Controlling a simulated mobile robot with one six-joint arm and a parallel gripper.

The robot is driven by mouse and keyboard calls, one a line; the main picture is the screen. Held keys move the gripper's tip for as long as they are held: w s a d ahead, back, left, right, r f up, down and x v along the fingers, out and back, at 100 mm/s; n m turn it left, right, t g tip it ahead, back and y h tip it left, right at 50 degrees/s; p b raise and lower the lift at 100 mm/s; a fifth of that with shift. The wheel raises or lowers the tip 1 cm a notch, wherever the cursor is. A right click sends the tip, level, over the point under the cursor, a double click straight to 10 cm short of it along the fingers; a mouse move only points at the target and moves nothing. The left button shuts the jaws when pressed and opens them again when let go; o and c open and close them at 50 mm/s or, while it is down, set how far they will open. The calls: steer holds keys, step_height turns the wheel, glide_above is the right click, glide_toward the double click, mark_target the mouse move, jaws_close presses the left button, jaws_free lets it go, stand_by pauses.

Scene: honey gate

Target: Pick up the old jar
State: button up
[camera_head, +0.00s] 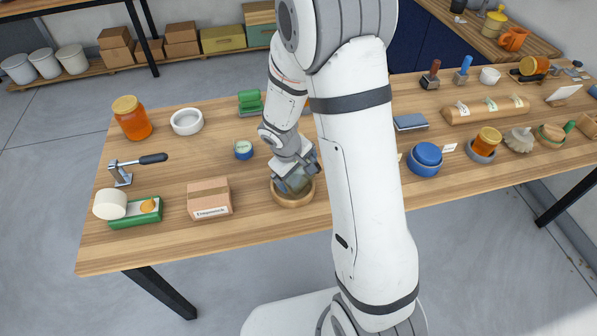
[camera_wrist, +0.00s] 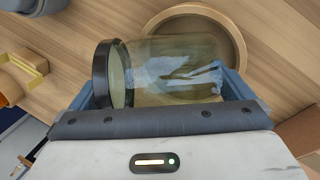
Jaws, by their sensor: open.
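The old jar (camera_wrist: 175,70) is clear, yellowish glass with a dark lid and pale label scraps. In the wrist view it appears side-on, lid to the left, partly over a round wooden tray (camera_wrist: 238,40). My gripper (camera_wrist: 162,92) is open, with one blue-grey finger on each side of the jar. I cannot tell whether the fingers touch it; its near side is hidden by my gripper. In the head view my gripper (camera_head: 294,178) is low over the wooden tray (camera_head: 293,202), and the jar is mostly hidden there.
A cardboard box (camera_head: 209,198) stands left of the tray, and a small blue-and-green tin (camera_head: 243,149) behind it. Further left are a honey jar (camera_head: 132,118) and a white ring-shaped dish (camera_head: 187,121).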

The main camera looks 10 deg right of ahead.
steer(key=shift+c, duration=0.2)
steer(key=c, duration=0.9)
